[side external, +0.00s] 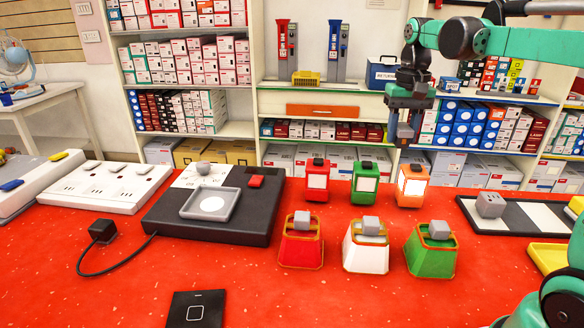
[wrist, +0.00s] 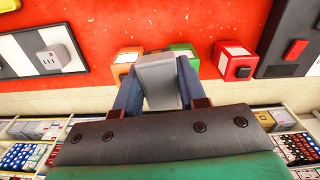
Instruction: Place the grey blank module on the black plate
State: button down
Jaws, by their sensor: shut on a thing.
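My gripper (side external: 405,122) is raised above the back of the red table at right. It is shut on a grey blank module (side external: 405,132). In the wrist view the plain-faced module (wrist: 157,82) sits between the two dark blue fingers of my gripper (wrist: 158,90). A striped black and white board (side external: 479,214) lies flat at the right of the table, with a grey socketed module (side external: 490,205) on it; the board also shows in the wrist view (wrist: 75,28). A separate black square plate (side external: 212,320) lies at the front edge.
Red, green and orange blocks (side external: 365,183) stand in a row below my gripper. Red, white and green holders with grey tops (side external: 366,248) stand in front of them. A black box (side external: 255,222) with a grey tray is at left. Front right centre is clear.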

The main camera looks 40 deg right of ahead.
jog(key=shift+w+a+r, duration=0.15)
jog(key=shift+r, duration=0.2)
jog(key=w+a+r+n, duration=0.1)
jog(key=w+a+n, duration=0.45)
jog(key=a, duration=0.55)
jog(key=n, duration=1.1)
send_over(196, 314)
notch_tip(196, 314, down, 20)
jog(key=shift+r, duration=0.2)
jog(key=shift+f, duration=0.15)
jog(key=c, duration=0.5)
grip_release()
